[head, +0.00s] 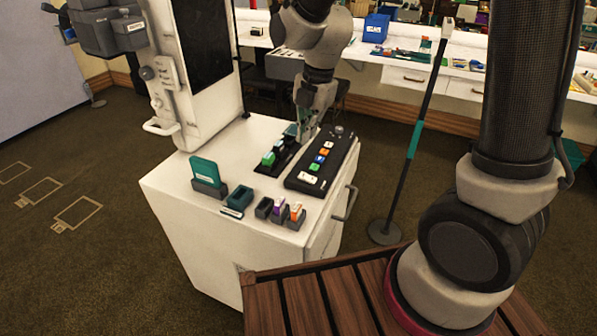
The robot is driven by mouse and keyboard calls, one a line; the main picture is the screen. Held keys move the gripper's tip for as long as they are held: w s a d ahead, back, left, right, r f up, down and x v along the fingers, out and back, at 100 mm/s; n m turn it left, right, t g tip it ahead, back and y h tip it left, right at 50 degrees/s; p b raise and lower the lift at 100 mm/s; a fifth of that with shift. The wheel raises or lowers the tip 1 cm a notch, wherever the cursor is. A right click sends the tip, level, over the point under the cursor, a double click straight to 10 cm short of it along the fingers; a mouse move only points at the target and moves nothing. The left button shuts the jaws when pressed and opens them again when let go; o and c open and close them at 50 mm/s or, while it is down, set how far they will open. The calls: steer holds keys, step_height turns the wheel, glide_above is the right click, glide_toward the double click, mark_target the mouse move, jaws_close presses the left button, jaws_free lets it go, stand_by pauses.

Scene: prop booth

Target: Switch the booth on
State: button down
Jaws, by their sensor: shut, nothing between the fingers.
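The booth is a white cabinet (200,228) with a tall white unit (180,70) on it that carries a dark screen (203,38). My gripper (302,138) points down over the far end of this tray, near the panel. It is shut and empty. Whether its tips touch anything is too small to tell. No lit sign shows on the dark screen.
A teal card in a grey holder (209,186) and small grey blocks (263,208) stand at the cabinet's front. A black pole (412,150) with a round base stands right of it. A slatted wooden surface (310,298) lies in the foreground.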

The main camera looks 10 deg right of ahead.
steer(key=n, duration=0.2)
glide_toward(295, 183)
step_height(295, 183, down, 5)
steer(key=shift+w+a+f, duration=0.15)
steer(key=shift+w, duration=0.05)
steer(key=shift+f, duration=0.1)
steer(key=shift+f, duration=0.1)
steer(key=shift+w+a+f, duration=0.15)
steer(key=shift+a+f, duration=0.15)
steer(key=shift+f, duration=0.4)
